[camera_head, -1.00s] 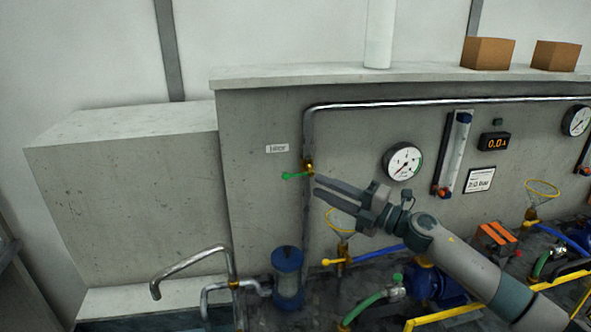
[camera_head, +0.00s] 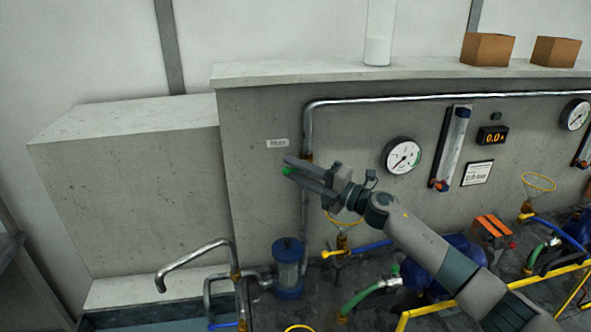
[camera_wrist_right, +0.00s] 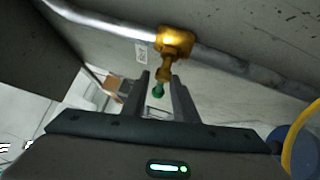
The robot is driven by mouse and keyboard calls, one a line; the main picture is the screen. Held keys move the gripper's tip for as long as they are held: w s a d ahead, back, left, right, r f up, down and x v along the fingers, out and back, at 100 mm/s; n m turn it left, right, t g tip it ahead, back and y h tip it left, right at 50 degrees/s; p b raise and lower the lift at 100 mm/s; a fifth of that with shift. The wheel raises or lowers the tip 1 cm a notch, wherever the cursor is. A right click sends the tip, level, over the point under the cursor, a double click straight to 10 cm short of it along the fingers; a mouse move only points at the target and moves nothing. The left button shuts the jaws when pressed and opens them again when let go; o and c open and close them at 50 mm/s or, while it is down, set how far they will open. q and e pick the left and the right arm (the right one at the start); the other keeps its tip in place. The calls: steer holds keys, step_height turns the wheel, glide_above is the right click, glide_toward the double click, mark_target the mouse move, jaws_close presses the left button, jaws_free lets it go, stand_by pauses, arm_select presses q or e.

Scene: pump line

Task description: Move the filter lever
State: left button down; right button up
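The filter lever is a green-tipped handle on a brass valve (camera_wrist_right: 174,42) on the metal pipe. In the head view only the green end of the filter lever (camera_head: 289,171) shows, because my right gripper (camera_head: 288,166) covers the rest and the valve. In the right wrist view the filter lever (camera_wrist_right: 158,90) reaches between the two fingers of my right gripper (camera_wrist_right: 160,80). The fingers stand apart, with a gap visible around the lever. My left gripper is not in view.
A small label (camera_head: 277,143) is on the grey wall just above the lever. The pipe (camera_head: 305,215) runs down to a blue-capped filter housing (camera_head: 288,268). A yellow-handled valve (camera_head: 340,252) and a gauge (camera_head: 402,155) are to the right. The wall left of the lever is clear.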

jaws_close()
